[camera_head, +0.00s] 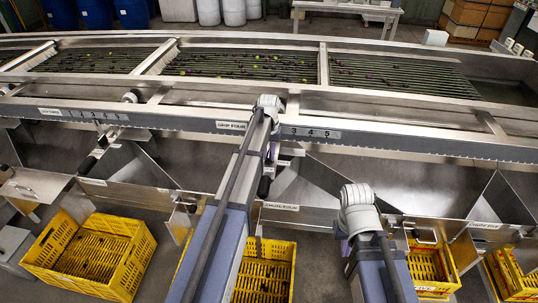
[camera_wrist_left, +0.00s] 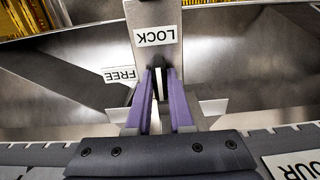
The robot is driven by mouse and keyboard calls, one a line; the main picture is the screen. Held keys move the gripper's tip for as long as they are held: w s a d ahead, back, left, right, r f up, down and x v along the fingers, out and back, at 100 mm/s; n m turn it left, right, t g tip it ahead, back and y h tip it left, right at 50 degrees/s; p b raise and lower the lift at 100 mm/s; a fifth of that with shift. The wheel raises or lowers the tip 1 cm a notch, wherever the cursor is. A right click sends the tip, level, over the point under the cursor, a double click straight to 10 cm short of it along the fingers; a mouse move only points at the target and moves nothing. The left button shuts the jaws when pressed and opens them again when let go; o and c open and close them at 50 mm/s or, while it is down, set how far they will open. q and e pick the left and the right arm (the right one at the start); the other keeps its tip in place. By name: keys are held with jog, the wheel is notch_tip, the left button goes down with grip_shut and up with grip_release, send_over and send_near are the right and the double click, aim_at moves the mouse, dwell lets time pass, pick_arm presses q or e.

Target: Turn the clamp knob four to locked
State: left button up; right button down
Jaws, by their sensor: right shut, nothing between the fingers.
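In the left wrist view, the two purple fingers of my left gripper (camera_wrist_left: 159,78) straddle a narrow dark and white piece (camera_wrist_left: 159,86), seemingly the clamp knob, in front of a metal plate. Whether the fingers press on it is unclear. A LOCK label (camera_wrist_left: 156,36) is beyond the fingertips and a FREE label (camera_wrist_left: 120,75) is to their left. In the head view my left arm reaches over the rail by the GRIP FOUR label (camera_head: 231,125), and its fingers are mostly hidden below the wrist. My right gripper (camera_head: 343,246) is shut and empty, partly hidden by its arm.
The long metal rail (camera_head: 400,145) runs across the front of the roller sizer (camera_head: 240,65). Metal chute walls (camera_head: 345,180) hang below it. Yellow crates (camera_head: 95,255) stand on the floor under the chutes. The CHUTE FOUR label (camera_head: 282,206) is right of my left arm.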

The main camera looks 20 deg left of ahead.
aim_at(269, 154)
pick_arm(q)
jog(key=o, duration=0.4)
jog(key=shift+o, duration=0.2)
jog(key=shift+r, duration=0.1)
notch_tip(269, 154, up, 8)
jog(key=p, duration=0.8)
jog(key=shift+f, duration=0.2)
jog(key=s+d+m, duration=0.3)
jog(key=s+d, duration=0.7)
jog(key=s, duration=0.4)
jog(key=s+d+m+y, duration=0.1)
jog(key=s+d+m, duration=0.2)
jog(key=s+d, duration=0.8)
jog(key=s, duration=0.4)
